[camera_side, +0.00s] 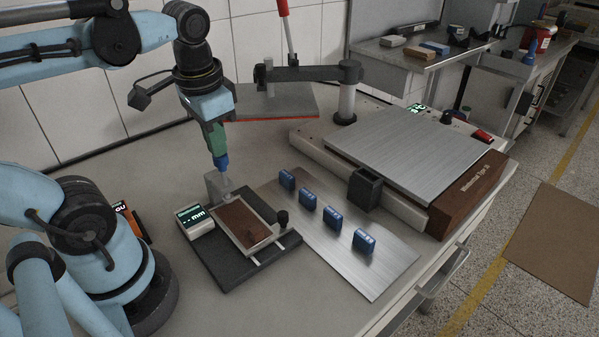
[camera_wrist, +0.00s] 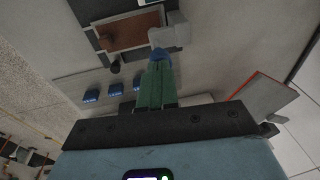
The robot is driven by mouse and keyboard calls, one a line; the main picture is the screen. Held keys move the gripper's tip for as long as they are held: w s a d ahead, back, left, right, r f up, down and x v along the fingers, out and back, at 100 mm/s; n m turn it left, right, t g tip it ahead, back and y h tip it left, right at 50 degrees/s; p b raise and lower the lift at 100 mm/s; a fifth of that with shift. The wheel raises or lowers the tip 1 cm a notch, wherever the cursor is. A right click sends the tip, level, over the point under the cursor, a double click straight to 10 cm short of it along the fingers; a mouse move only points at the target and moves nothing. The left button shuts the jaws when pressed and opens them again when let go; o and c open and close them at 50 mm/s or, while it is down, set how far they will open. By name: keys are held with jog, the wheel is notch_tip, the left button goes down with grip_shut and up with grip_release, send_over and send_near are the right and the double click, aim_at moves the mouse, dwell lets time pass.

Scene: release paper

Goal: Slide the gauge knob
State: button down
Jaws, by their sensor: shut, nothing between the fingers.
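The gauge is a black base (camera_side: 224,276) with a brown-floored, pale-framed tray (camera_side: 241,226) and a small display box (camera_side: 195,221) reading "-- mm". A black knob (camera_side: 282,217) stands at the tray's right side; it also shows in the wrist view (camera_wrist: 114,67). A grey block (camera_side: 216,185) stands at the gauge's back edge. My gripper (camera_side: 221,164) has green fingers with blue tips, shut and empty. It points down just over the grey block, apart from the knob. Whether the tips touch the block I cannot tell. In the wrist view the tips (camera_wrist: 160,54) overlap the block (camera_wrist: 172,33).
Several blue blocks (camera_side: 308,201) stand in a row on a metal sheet (camera_side: 375,281) right of the gauge. A machine with a broad metal plate (camera_side: 408,145) and a dark open box (camera_side: 365,189) lies behind. A lever press (camera_side: 347,97) stands at the back. The table's front is clear.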

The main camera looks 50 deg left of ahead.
jog(key=shift+f, duration=0.2)
jog(key=shift+f, duration=1.3)
notch_tip(320, 180, up, 14)
jog(key=s+d, duration=0.1)
jog(key=w+d+f+t, duration=0.1)
jog(key=w+f+t, duration=0.2)
jog(key=f, duration=0.4)
jog(key=w+d+f+t+h, duration=0.1)
jog(key=w+d+f+t, duration=0.1)
jog(key=f, duration=0.5)
jog(key=shift+w+d+f+t, duration=0.3)
jog(key=shift+w+t, duration=0.2)
jog(key=shift+w, duration=0.75)
